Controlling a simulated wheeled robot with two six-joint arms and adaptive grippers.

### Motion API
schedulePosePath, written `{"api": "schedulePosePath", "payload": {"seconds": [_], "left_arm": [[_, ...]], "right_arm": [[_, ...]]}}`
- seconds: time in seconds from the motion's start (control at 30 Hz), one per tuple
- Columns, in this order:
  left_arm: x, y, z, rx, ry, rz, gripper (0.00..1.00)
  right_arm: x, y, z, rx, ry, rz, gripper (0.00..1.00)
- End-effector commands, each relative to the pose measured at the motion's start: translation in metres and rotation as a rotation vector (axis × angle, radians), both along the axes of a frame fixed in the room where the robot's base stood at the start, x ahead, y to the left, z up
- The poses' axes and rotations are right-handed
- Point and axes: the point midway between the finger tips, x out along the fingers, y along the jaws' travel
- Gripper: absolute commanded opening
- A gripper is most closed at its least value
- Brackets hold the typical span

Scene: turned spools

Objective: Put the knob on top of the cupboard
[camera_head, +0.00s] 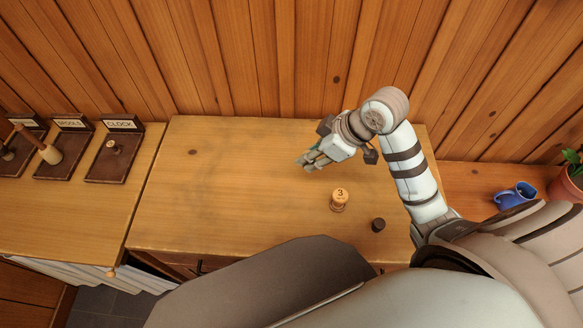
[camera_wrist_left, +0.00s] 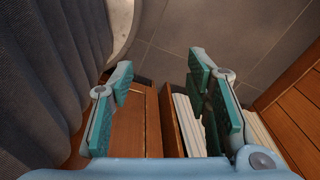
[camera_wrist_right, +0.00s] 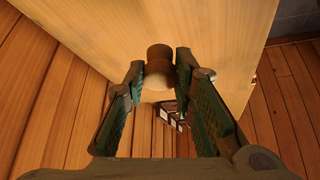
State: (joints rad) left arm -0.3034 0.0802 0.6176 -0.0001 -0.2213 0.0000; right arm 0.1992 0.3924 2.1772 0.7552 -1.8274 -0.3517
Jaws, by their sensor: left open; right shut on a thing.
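My right gripper (camera_head: 308,162) is over the wooden top. In the right wrist view the right gripper (camera_wrist_right: 158,75) is shut on a brown turned knob (camera_wrist_right: 158,60) with a paler rounded end. The knob is hidden behind the fingers in the head view. The broad wooden top (camera_head: 230,190), with a drawer front and dark handle below it, looks like the cupboard; I cannot be sure. My left gripper (camera_wrist_left: 163,95) is open and empty in the left wrist view, above the floor and wooden fronts. It does not show in the head view.
A spool marked 3 (camera_head: 339,200) and a small dark cylinder (camera_head: 378,225) stand on the top's right part. Labelled trays, one reading CLOCK (camera_head: 101,177), stand at the left. A blue mug (camera_head: 514,195) and potted plant (camera_head: 570,182) are at the right. The top's left half is clear.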

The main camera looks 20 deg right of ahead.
Motion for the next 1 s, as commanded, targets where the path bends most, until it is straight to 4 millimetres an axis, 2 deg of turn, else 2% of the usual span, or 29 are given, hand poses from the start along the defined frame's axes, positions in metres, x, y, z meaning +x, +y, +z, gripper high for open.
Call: {"api": "schedulePosePath", "payload": {"seconds": [0.03, 0.1, 0.2, 0.27, 0.33, 0.43, 0.5, 0.6, 0.7, 0.87, 1.0], "left_arm": [[-0.005, 0.000, 0.016, 0.000, 0.008, 0.001, 0.44], [-0.010, 0.000, 0.027, 0.000, 0.017, 0.000, 0.44], [-0.012, 0.000, 0.037, 0.001, 0.019, 0.000, 0.44], [-0.009, 0.000, 0.039, 0.000, 0.014, 0.000, 0.44], [-0.001, 0.000, 0.039, 0.000, 0.001, 0.000, 0.44], [0.012, 0.000, 0.036, -0.001, -0.022, -0.001, 0.44], [0.015, 0.000, 0.032, 0.000, -0.027, -0.001, 0.44], [0.012, 0.000, 0.026, -0.001, -0.021, -0.001, 0.44], [0.005, 0.000, 0.020, 0.000, -0.009, -0.001, 0.44], [0.001, 0.000, 0.016, 0.000, -0.002, 0.000, 0.44], [0.003, 0.000, 0.009, 0.000, -0.005, 0.000, 0.44]], "right_arm": [[0.023, -0.006, 0.021, 0.005, -0.002, -0.051, 0.11], [0.053, -0.017, 0.038, 0.009, 0.000, -0.126, 0.11], [0.085, -0.028, 0.056, 0.011, 0.006, -0.207, 0.11], [0.096, -0.032, 0.061, 0.011, 0.010, -0.237, 0.11], [0.101, -0.034, 0.056, 0.011, 0.016, -0.254, 0.11], [0.101, -0.034, 0.028, 0.011, 0.021, -0.257, 0.11], [0.101, -0.034, 0.000, 0.011, 0.021, -0.257, 0.11], [0.101, -0.034, -0.041, 0.012, 0.022, -0.256, 0.11], [0.102, -0.034, -0.074, 0.010, 0.018, -0.256, 0.11], [0.103, -0.034, -0.100, 0.010, 0.015, -0.255, 0.11], [0.103, -0.034, -0.128, 0.011, 0.016, -0.255, 0.11]]}}
